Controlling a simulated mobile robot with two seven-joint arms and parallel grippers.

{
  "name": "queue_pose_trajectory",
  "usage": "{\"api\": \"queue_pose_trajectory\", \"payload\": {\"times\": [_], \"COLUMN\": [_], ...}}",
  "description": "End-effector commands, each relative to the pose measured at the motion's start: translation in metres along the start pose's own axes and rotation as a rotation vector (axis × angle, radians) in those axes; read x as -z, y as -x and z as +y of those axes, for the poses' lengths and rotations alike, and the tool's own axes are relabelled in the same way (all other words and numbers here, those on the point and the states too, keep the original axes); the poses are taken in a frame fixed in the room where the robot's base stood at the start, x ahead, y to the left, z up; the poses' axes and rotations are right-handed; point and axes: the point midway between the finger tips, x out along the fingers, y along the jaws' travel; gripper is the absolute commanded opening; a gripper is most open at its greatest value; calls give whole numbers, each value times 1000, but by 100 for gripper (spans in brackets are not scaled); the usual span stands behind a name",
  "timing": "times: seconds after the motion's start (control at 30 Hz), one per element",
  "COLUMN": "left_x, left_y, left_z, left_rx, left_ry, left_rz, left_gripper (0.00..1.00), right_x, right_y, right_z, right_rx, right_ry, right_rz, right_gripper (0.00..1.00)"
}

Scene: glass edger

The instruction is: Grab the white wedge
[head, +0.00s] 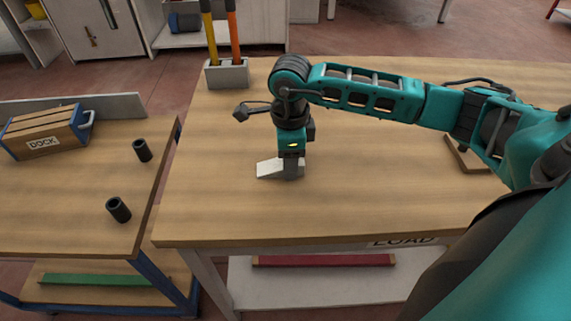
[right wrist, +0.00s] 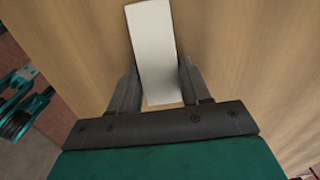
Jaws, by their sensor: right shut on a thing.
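The white wedge (head: 268,168) is on or just above the wooden table, near its left side; I cannot tell whether it touches the top. My right gripper (head: 291,170) points down over the wedge's right part and is shut on it. In the right wrist view the wedge (right wrist: 152,45) sits between the two dark fingers of the gripper (right wrist: 158,88), one on each long side, and sticks out beyond them. My left gripper is not in view.
The wooden table (head: 370,205) is mostly bare. A grey block holder (head: 227,75) with yellow and orange handles stands at its back left. A side bench (head: 60,205) at left carries a wooden crate (head: 45,132) and two dark cylinders (head: 118,209).

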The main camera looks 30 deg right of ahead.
Motion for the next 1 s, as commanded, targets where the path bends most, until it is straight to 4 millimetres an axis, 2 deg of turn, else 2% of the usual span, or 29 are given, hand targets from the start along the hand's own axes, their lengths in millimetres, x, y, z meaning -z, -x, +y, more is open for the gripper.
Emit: {"api": "queue_pose_trajectory", "payload": {"times": [0.03,0.23,0.5,0.67,0.87,1.0], "left_x": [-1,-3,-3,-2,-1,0], "left_y": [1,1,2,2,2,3], "left_z": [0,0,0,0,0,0], "left_rx": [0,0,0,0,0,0], "left_ry": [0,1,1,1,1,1], "left_rz": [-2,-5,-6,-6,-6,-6], "left_gripper": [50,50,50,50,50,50], "right_x": [0,0,0,0,0,-1], "right_y": [0,0,2,12,46,87], "right_z": [0,0,0,-1,-2,-2], "right_rx": [0,0,1,2,6,8], "right_ry": [0,0,0,-1,0,0], "right_rz": [0,0,-1,-1,-3,-6], "right_gripper": [34,15,15,14,14,14]}}
